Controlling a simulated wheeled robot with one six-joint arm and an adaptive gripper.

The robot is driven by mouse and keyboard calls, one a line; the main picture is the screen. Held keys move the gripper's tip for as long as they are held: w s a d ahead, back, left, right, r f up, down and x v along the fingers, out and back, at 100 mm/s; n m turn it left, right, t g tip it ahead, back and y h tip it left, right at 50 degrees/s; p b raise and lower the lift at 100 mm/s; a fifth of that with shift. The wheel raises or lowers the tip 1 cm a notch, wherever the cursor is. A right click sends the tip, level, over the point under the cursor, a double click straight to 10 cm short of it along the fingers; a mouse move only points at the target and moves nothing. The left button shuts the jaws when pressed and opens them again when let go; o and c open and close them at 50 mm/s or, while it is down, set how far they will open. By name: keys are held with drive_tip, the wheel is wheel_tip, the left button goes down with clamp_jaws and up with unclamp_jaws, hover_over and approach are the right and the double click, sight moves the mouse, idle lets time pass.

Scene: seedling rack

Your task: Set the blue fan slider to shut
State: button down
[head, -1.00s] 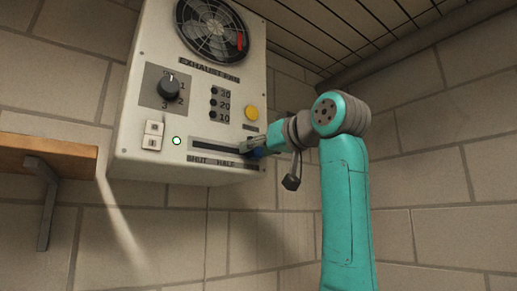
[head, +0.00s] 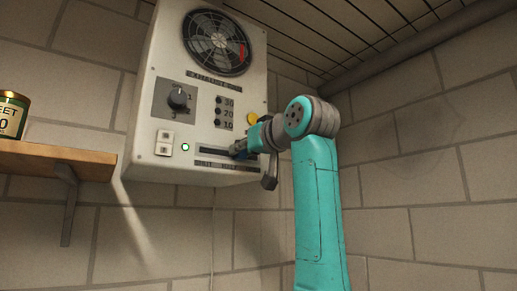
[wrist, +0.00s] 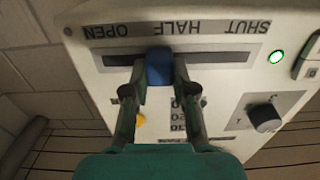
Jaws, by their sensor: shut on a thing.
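The blue fan slider (wrist: 160,67) sits in the dark horizontal slot (wrist: 215,58) of a white control box. In the wrist view, where the labels are upside down, it lies between OPEN and HALF, closer to HALF. SHUT is farther right in that view, which is the left end of the slot in the head view. My gripper (wrist: 160,80) is shut on the slider, one finger on each side. In the head view my gripper (head: 240,150) reaches the slot from the right and hides its right part and most of the slider.
The control box (head: 150,120) also carries a fan (head: 217,43), a black dial (head: 178,98), a white switch (head: 164,142), a lit green lamp (head: 185,147) and a yellow button (head: 251,119). A wooden shelf (head: 60,155) with a can (head: 10,115) stands at left.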

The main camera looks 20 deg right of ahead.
drive_tip(key=s+a, duration=0.1)
drive_tip(key=a, duration=0.4)
drive_tip(key=s+a, duration=0.1)
drive_tip(key=a, duration=0.2)
drive_tip(key=shift+s, duration=0.35)
drive_tip(key=shift+a, duration=0.1)
drive_tip(key=c, duration=0.9)
unclamp_jaws()
drive_tip(key=shift+a, duration=0.1)
drive_tip(key=shift+s, duration=0.2)
approach(204, 147)
drive_tip(key=v, duration=0.5)
